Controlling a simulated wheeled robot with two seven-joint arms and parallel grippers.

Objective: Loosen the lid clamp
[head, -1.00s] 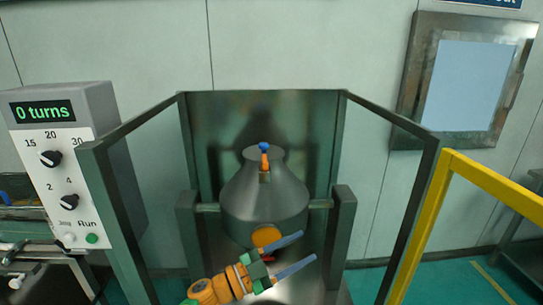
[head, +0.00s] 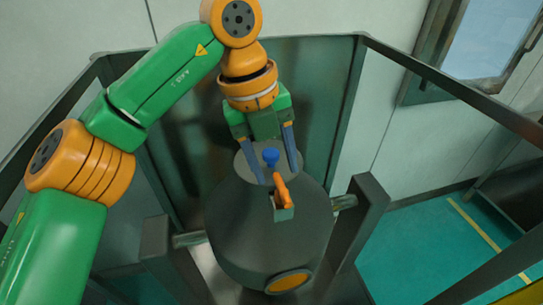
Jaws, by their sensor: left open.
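The lid clamp is an orange lever (head: 282,191) with a blue knob (head: 270,156) at its upper end, on the top of a dark grey conical vessel (head: 250,235). My left gripper (head: 274,178) reaches down from above over the vessel's top. Its two blue-grey fingers are apart, one on each side of the blue knob. I cannot tell whether either finger touches it. My right gripper is not in view.
The vessel hangs between two dark posts, the left one (head: 155,240) and the right one (head: 365,215). A dark frame rail (head: 450,90) runs along the right. An orange round cap (head: 288,281) sits low on the vessel. Green floor (head: 425,245) is clear at right.

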